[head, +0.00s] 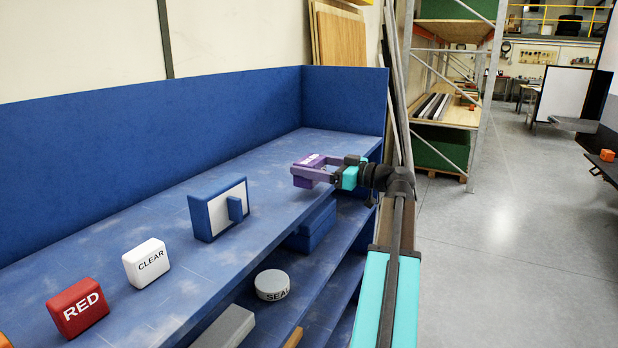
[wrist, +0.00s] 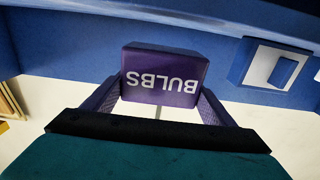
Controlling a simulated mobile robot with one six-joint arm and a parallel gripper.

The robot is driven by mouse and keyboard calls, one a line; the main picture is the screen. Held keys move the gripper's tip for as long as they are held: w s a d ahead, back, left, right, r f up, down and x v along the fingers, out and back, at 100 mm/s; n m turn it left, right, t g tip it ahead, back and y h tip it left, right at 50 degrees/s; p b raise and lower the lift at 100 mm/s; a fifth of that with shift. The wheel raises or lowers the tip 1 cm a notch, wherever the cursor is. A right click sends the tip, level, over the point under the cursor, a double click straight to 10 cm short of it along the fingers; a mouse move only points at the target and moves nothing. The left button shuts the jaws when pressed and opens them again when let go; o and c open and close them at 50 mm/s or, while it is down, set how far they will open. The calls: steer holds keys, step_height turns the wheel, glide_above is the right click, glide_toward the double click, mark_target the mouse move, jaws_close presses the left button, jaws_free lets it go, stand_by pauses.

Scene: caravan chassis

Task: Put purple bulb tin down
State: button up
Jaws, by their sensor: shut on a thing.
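The purple bulb tin (head: 307,177) is between the fingers of my gripper (head: 305,172), over the front edge of the blue bench top near its right end. In the wrist view the tin (wrist: 163,75) shows the word BULBS upside down, with a finger of my gripper (wrist: 158,98) on each side. My gripper is shut on the tin. I cannot tell whether the tin's underside touches the bench top (head: 280,165).
A blue-framed white panel (head: 219,212), a white CLEAR box (head: 146,263) and a red RED box (head: 78,308) stand along the bench. A grey round SEAL tin (head: 272,285) sits on the shelf below. A blue back wall (head: 150,130) bounds the bench. The bench beyond my gripper is clear.

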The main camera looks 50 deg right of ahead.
steer(key=shift+a, duration=0.45)
steer(key=shift+f+p, duration=1.05)
steer(key=shift+f, duration=0.7)
steer(key=shift+f+b, duration=0.2)
steer(key=shift+b, duration=0.1)
steer(key=o, duration=1.2)
steer(key=shift+r+p, duration=0.25)
steer(key=shift+p, duration=0.1)
steer(key=b+v, duration=0.4)
steer(key=v, duration=0.8)
